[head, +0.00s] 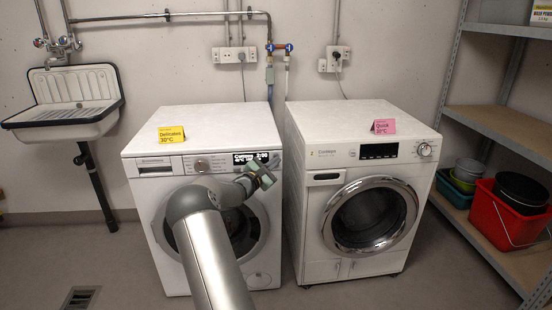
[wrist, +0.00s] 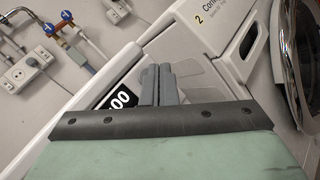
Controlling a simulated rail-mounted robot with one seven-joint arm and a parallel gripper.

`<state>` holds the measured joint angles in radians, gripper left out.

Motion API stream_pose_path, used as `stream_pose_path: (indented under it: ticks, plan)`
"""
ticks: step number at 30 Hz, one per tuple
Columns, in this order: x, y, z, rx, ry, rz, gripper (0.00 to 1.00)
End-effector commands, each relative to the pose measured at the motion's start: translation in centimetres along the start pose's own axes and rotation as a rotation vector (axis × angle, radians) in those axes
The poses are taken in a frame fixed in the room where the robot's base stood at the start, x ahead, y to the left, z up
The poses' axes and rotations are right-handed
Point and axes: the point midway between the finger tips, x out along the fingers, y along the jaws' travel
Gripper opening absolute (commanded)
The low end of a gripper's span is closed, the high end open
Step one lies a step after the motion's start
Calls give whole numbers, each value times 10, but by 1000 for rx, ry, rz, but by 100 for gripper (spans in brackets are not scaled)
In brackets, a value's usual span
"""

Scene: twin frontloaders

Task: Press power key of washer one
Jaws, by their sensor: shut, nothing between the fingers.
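Washer one, the left white frontloader (head: 150,195), has a yellow card (head: 171,134) reading Delicates 30°C on top. Its black display (head: 243,157) is lit with white text; the part I can read says Cottons and a time ending in 00. The end of that display (wrist: 121,97) also shows in the wrist view. A round dial (head: 201,165) is left of the display. My gripper (head: 251,164) is shut and empty, close to the right end of the panel. In the wrist view its fingertips (wrist: 158,70) are together beside the display. I cannot make out the power key or tell whether the fingers touch.
The second washer (head: 315,215), with a pink Quick card (head: 384,127), stands just right across a narrow gap. Its panel edge (wrist: 190,45) is close to my fingers. A sink (head: 70,112) is at left, shelving (head: 500,125) at right. Open floor lies in front.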

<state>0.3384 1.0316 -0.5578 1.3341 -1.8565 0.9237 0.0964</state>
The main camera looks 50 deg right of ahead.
Motion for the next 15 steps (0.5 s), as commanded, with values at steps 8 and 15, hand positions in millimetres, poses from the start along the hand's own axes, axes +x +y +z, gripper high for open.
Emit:
stream_pose_path:
  ticks: [8,15]
  plan:
    - [-4,-2,2,0,0,0,0]
    - [-20,-15,14,-1,1,0,0]
